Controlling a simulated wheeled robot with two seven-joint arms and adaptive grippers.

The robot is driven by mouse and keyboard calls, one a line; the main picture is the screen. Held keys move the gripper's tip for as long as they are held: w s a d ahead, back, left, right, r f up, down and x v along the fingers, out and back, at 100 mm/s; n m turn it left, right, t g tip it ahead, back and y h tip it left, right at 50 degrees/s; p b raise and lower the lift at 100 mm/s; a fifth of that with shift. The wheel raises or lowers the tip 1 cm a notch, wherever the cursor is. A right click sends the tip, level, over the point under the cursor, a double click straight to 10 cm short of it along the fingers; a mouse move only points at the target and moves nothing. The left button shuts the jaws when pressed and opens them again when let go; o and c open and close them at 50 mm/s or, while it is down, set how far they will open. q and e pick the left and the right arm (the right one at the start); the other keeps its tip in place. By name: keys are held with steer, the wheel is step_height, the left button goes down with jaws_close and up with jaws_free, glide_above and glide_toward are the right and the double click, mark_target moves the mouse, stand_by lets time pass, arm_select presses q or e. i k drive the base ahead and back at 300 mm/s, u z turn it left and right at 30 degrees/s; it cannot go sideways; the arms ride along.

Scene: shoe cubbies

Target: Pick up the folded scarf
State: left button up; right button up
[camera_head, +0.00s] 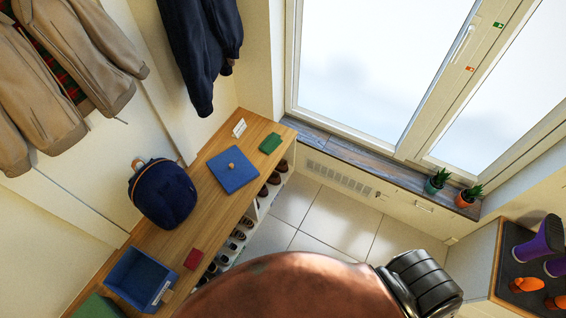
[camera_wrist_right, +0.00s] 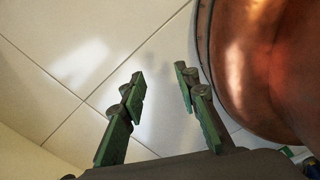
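I cannot tell for sure which thing is the folded scarf. Candidates in the head view are a small green flat block (camera_head: 270,143) at the bench's far end, a small dark red flat piece (camera_head: 193,259) near the front edge, and a green thing (camera_head: 97,307) cut off at the bottom left. My right gripper (camera_wrist_right: 160,78) shows in the right wrist view, its two green-padded fingers apart with nothing between them, above pale floor tiles. It is away from the bench things. My left gripper is not in view.
The wooden bench (camera_head: 204,206) holds a blue lid-like square (camera_head: 233,170) with a knob, a navy backpack (camera_head: 164,193), an open blue bin (camera_head: 128,270) and a white card (camera_head: 239,128). Shoes sit in cubbies below. Coats hang above. A boot tray (camera_head: 515,257) stands at right.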

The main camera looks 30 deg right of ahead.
mark_target(272, 142)
steer(key=u, duration=0.25)
steer(key=k, duration=0.3)
steer(key=z, duration=0.95)
steer(key=i, duration=1.25)
steer(key=u, duration=0.8)
